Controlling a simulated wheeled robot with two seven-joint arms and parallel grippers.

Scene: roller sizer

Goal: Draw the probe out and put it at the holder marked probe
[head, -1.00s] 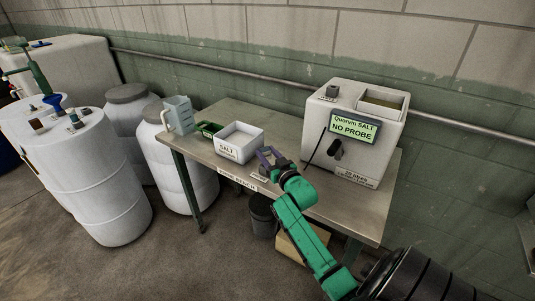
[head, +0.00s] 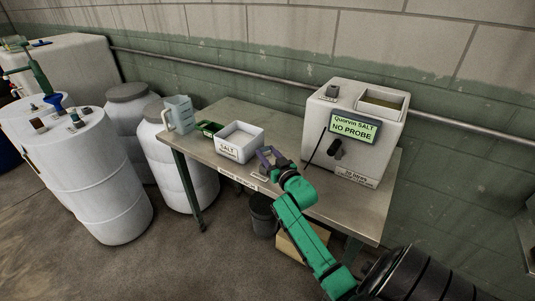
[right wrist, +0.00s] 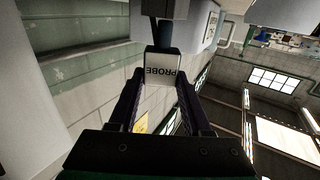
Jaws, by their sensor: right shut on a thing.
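My right gripper (head: 267,153) reaches over the front of the metal bench, just right of the white salt box. In the right wrist view its fingers (right wrist: 162,88) are closed in on a white block lettered PROBE, the probe (right wrist: 162,68), with a dark stem beyond it. A small pale holder plate (head: 258,176) sits at the bench's front edge, close under the gripper; its lettering is too small to read. The white salt machine (head: 382,157) stands to the right, its display (head: 354,127) reading "Quorvin SALT NO PROBE". My left gripper is not in view.
The salt box (head: 229,152) and a green tray (head: 207,129) stand on the bench (head: 300,204), with a clear jug (head: 178,114) at its left end. A black cable (head: 315,147) hangs by the machine. White drums (head: 85,180) stand left.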

